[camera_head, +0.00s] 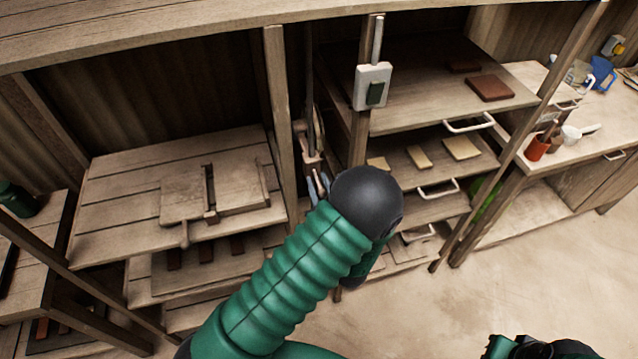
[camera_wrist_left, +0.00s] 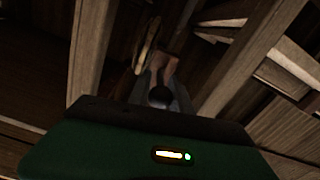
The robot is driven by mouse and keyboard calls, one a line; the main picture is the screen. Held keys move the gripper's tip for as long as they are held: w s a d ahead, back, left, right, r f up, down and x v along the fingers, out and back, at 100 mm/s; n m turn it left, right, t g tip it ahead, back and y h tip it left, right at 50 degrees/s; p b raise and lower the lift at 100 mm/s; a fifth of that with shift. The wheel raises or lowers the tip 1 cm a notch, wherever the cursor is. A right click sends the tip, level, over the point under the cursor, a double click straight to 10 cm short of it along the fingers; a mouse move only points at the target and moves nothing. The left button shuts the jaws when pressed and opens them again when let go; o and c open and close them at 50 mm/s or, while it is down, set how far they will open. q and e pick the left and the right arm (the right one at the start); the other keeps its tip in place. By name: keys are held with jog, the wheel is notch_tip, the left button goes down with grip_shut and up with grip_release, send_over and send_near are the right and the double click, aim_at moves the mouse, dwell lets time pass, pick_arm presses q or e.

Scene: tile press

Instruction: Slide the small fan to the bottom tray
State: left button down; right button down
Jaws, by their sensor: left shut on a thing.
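My left gripper (camera_head: 319,187) is at the narrow gap between two wooden posts, its grey fingers mostly hidden behind my green arm. It is shut on a small brown wooden piece (camera_head: 311,160), which also shows just beyond the fingers in the left wrist view (camera_wrist_left: 166,67). A round wooden-rimmed part (camera_wrist_left: 148,45) stands close beside that piece. I cannot tell whether these parts belong to the small fan. My right gripper (camera_head: 540,347) is cut off at the bottom edge.
A wooden table with tile-like boards (camera_head: 122,192) and lower shelves stands at the left. A switch box (camera_head: 373,87) is on the post right of the gap. A side counter (camera_head: 575,140) holds a red cup and other items. The floor (camera_head: 480,280) in front is clear.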

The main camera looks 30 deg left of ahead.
dwell(0.8)
pick_arm(q)
notch_tip(320, 180, down, 27)
jog(key=b, duration=2)
jog(key=shift+d+r, duration=0.15)
jog(key=shift+s, duration=0.1)
jog(key=c, duration=1.5)
grip_release()
jog(key=o, duration=0.3)
